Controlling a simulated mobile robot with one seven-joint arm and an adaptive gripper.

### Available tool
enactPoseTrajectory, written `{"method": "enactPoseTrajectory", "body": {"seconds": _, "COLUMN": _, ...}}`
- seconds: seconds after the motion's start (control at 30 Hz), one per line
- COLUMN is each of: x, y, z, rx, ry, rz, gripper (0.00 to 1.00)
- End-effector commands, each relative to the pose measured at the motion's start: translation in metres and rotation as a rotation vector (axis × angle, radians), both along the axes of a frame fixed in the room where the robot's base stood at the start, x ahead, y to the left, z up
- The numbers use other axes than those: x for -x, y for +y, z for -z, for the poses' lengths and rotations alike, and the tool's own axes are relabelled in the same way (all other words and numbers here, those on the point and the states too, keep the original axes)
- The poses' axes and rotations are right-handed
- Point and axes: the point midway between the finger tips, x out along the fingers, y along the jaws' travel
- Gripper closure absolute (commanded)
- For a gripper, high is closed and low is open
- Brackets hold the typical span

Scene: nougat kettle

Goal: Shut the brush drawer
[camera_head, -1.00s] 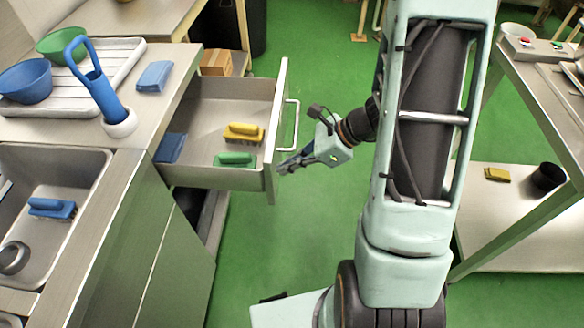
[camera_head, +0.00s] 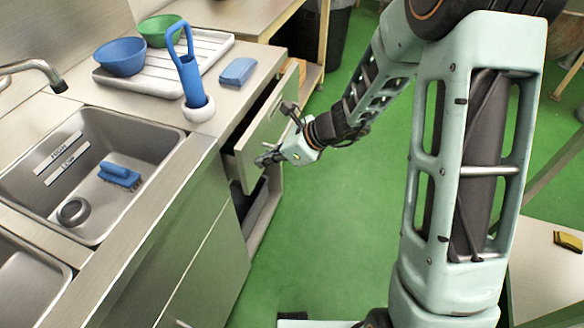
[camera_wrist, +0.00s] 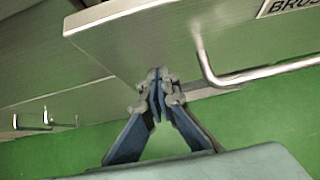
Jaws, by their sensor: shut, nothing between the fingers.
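The brush drawer (camera_head: 262,125) is a metal drawer under the counter, and it stands only a little way out in the head view. Its front panel (camera_wrist: 150,40) fills the upper part of the wrist view, with part of a label and a bar handle (camera_wrist: 255,74). My gripper (camera_head: 268,158) is shut and empty, its tips at the drawer front near the lower edge. In the wrist view the fingertips (camera_wrist: 158,84) meet the panel's lower edge left of the handle; I cannot tell whether they touch. The drawer's contents are hidden.
On the counter stand a tray (camera_head: 110,82) with bowls, a blue brush in a white holder (camera_head: 198,108) and a blue cloth (camera_head: 238,71). A sink (camera_head: 60,150) holds a blue brush (camera_head: 118,174). Green floor is clear right of the drawer.

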Motion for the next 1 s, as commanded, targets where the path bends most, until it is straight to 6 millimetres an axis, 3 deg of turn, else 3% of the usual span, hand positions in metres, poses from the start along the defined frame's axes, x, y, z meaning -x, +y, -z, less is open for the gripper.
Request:
{"method": "enactPoseTrajectory", "body": {"seconds": 0.2, "x": -0.011, "y": 0.037, "z": 0.000, "rx": -0.001, "ry": 0.000, "rz": -0.003, "gripper": 1.00}}
{"method": "enactPoseTrajectory", "body": {"seconds": 0.4, "x": -0.017, "y": 0.053, "z": 0.000, "rx": 0.000, "ry": 0.000, "rz": -0.001, "gripper": 1.00}}
{"method": "enactPoseTrajectory", "body": {"seconds": 1.0, "x": -0.020, "y": 0.060, "z": -0.003, "rx": -0.006, "ry": -0.004, "rz": -0.002, "gripper": 1.00}}
